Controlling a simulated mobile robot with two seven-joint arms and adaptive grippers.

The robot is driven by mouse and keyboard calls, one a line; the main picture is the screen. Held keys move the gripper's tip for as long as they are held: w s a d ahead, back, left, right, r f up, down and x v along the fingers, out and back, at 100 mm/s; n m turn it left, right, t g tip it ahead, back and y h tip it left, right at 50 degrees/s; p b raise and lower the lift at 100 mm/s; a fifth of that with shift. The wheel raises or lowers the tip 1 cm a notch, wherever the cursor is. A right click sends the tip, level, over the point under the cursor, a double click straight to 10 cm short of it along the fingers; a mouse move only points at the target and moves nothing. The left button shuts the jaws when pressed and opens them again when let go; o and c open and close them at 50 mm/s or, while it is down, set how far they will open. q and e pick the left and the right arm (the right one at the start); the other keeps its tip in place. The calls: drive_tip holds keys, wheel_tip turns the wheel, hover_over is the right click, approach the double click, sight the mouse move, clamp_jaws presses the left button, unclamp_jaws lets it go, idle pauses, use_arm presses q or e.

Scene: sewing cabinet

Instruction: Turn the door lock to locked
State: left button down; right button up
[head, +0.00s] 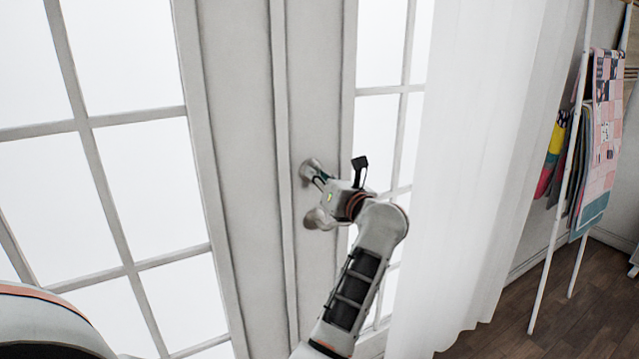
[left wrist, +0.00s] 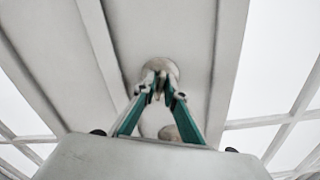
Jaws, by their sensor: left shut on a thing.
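The door lock (head: 309,168) is a round, pale metal plate with a small turn piece, set on the white door frame above a round door knob (head: 316,219). My left gripper (head: 319,178) reaches it from the right in the head view. In the left wrist view, the lock (left wrist: 161,67) is straight ahead and the green-sided fingers of the left gripper (left wrist: 160,88) are closed on its small turn piece from both sides. The fingers partly hide the turn piece, so its exact angle is hard to tell. My right gripper is not in view.
The knob (left wrist: 171,132) sits just below the lock, partly behind my gripper. Glass-paned white doors (head: 130,170) fill the left. A sheer white curtain (head: 470,170) hangs close to my arm on the right. A rack with colourful fabrics (head: 603,140) stands further right on the wooden floor.

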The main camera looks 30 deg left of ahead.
sight(309, 132)
use_arm(q)
drive_tip(key=shift+f+n+b, duration=0.35)
drive_tip(key=shift+n+b, duration=0.15)
drive_tip(key=shift+n, duration=0.3)
drive_tip(key=shift+r+n+b, duration=0.1)
drive_tip(key=shift+n+b, duration=0.4)
drive_tip(key=shift+n, duration=0.3)
drive_tip(key=shift+r+n, duration=0.1)
drive_tip(key=shift+n, duration=0.2)
drive_tip(key=shift+r, duration=0.1)
drive_tip(key=c, duration=2.2)
unclamp_jaws()
wheel_tip(309, 132, up, 10)
drive_tip(key=shift+r, duration=0.1)
